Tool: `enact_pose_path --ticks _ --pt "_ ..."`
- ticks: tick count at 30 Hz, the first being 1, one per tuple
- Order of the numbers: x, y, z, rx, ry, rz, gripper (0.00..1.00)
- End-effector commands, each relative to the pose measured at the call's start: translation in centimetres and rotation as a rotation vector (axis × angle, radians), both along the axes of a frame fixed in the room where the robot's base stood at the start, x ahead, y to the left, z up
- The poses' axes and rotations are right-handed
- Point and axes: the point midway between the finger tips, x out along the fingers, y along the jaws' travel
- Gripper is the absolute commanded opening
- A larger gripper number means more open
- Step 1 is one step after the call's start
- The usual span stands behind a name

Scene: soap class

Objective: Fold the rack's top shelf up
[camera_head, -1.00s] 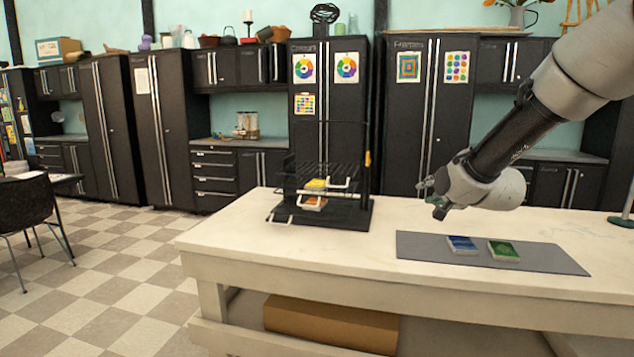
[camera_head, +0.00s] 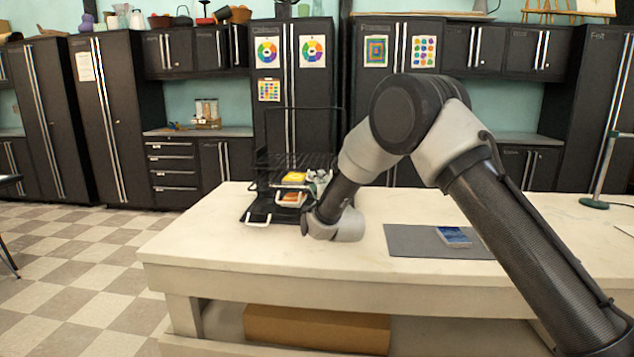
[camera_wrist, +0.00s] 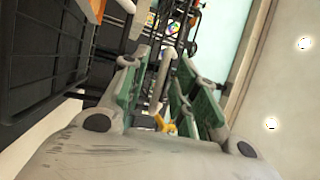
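The black wire rack (camera_head: 262,203) stands on the left part of the white table, with shelves folded out and white handles at their fronts. A yellow block (camera_head: 294,177) lies on its upper shelf and an orange-yellow one (camera_head: 290,198) on a shelf below. My gripper (camera_head: 318,182) is at the rack's right front, by the upper shelf's edge, partly hidden by my arm. In the wrist view, my gripper's green-padded fingers (camera_wrist: 160,85) are apart. A pale bar (camera_wrist: 164,72) shows between them; whether they touch it I cannot tell. Black rack wires (camera_wrist: 45,65) fill the left side.
My arm hides the mat's right part. The table front between rack and mat is clear. Dark cabinets stand behind.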

Motion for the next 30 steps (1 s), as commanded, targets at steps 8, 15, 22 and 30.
enact_pose_path --ticks 8,15,22,30 --pt "0.92 0.31 0.17 -0.001 0.001 0.0 0.29" --pt "0.89 0.3 0.19 -0.002 -0.001 0.0 0.06" --pt "0.87 0.28 0.03 -0.003 0.003 -0.001 0.0" --pt "0.94 0.25 0.63 -0.003 0.027 -0.003 0.0"
